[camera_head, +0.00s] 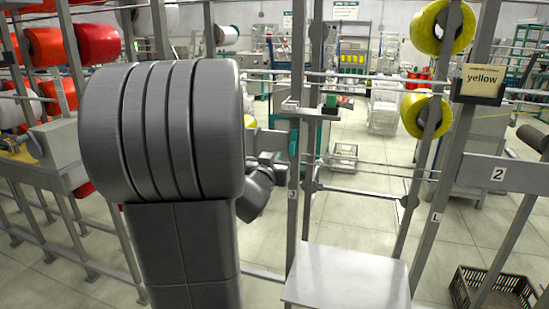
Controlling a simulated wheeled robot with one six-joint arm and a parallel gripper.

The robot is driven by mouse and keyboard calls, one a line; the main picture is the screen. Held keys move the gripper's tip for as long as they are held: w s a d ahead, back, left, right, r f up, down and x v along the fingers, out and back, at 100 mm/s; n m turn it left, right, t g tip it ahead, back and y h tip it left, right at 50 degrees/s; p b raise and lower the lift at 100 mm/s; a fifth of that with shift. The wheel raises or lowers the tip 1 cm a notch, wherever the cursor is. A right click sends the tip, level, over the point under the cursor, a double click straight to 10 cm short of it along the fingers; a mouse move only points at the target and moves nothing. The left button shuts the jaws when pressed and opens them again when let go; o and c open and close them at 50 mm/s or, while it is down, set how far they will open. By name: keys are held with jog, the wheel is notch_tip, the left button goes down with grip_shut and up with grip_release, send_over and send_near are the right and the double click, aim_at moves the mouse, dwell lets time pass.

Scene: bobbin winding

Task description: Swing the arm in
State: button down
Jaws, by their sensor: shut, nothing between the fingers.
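My grey arm stands large at the left of the view and hides much behind it. Its dark wrist shows to the right of the column, with my gripper (282,165) small at its end, beside the upright marked 3 (294,200). The gripper looks shut and holds nothing that I can see; its fingertips are hard to make out. Right of that upright, a horizontal bar with dark ends (360,194) spans the frame of the winding station. I cannot tell whether this is the arm that swings. My gripper appears apart from it.
Yellow bobbins (443,27) hang on the right upright beside a "yellow" sign (481,80). A bare grey shelf (345,280) juts out low in front. A dark crate (495,290) stands at lower right. Red bobbins (97,44) fill the left rack. Open floor lies behind.

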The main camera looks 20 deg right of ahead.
jog(key=v, duration=0.8)
jog(key=shift+f, duration=0.2)
jog(key=shift+w, duration=0.1)
